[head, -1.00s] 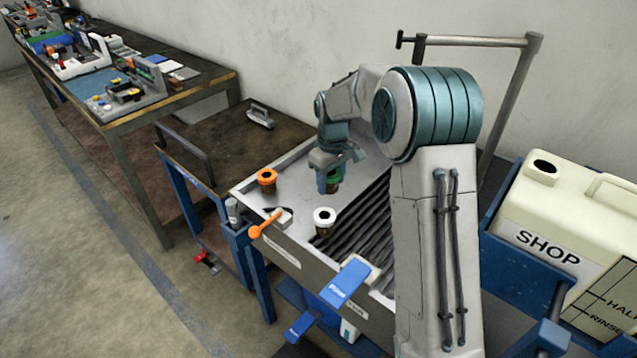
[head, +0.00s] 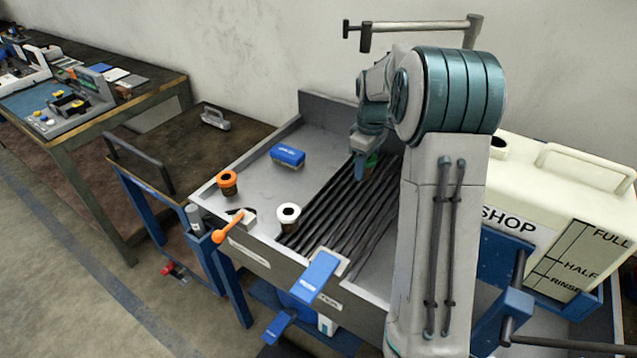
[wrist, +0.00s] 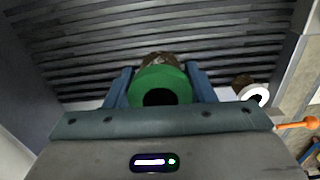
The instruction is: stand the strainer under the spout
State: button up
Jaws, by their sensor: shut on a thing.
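The green-rimmed strainer (wrist: 160,82) is in my gripper (wrist: 160,95), with a blue finger on each side of it in the wrist view. The spout (head: 365,40) is the downturned end of a grey overhead pipe, behind and above my gripper in the picture.
An orange-rimmed cup (head: 228,182) and a white-rimmed cup (head: 289,216) stand on the metal tray (head: 255,190). A blue block (head: 287,156) lies behind them. A cream tank (head: 555,205) stands right.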

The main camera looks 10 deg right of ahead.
jog(key=s+d, duration=0.2)
jog(key=d, duration=0.6)
jog(key=p, duration=0.2)
send_over(353, 192)
notch_tip(353, 192, down, 7)
jog(key=shift+d+r, duration=0.1)
jog(key=shift+r, duration=0.05)
jog(key=shift+w+f+p, duration=0.1)
jog(key=shift+f+p, duration=0.4)
jog(key=shift+f, duration=1.6)
jog(key=shift+f, duration=0.2)
jog(key=o, duration=0.9)
jog(key=shift+o, duration=0.2)
jog(key=shift+r, duration=0.2)
